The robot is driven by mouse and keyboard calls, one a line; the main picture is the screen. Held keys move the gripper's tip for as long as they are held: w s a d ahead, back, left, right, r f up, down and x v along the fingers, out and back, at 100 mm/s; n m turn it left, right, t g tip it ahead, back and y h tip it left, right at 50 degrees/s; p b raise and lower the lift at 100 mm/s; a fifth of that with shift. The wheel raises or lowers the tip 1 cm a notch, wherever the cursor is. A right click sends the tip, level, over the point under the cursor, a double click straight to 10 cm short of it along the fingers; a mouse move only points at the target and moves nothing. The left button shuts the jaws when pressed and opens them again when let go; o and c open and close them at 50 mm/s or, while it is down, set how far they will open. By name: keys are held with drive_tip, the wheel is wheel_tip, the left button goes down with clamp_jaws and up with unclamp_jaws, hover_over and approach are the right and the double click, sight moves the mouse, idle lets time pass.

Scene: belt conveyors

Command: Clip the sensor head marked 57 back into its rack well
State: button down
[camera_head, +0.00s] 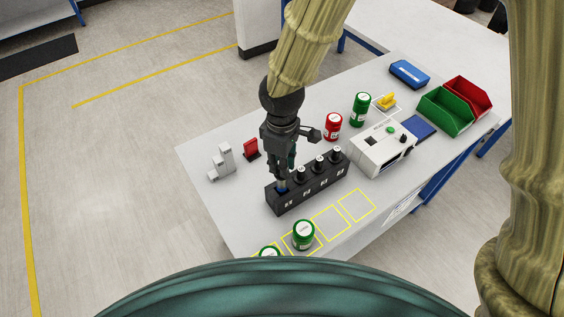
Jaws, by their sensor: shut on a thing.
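A black rack (308,190) with a row of white-labelled wells stands on the grey table. Black sensor heads with pale tops sit in its other wells, such as one sensor head (319,165) near the middle. My gripper (283,180) points down over the rack's left end well, shut on a sensor head. The number 57 is too small to read on any piece.
A red can (333,126) and a green can (361,109) stand behind the rack. A white tester (383,150) stands at its right. Another green can (303,234) stands in front near yellow outlined squares. A grey stepped block (222,162) and a red piece (251,149) are left.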

sight(282, 181)
drive_tip(key=shift+f+b, duration=2.05)
drive_tip(key=shift+f, duration=1.8)
idle(1.2)
drive_tip(key=c, duration=1.3)
unclamp_jaws()
drive_tip(key=shift+r, duration=0.15)
wheel_tip(282, 181, up, 12)
drive_tip(key=shift+f, duration=0.15)
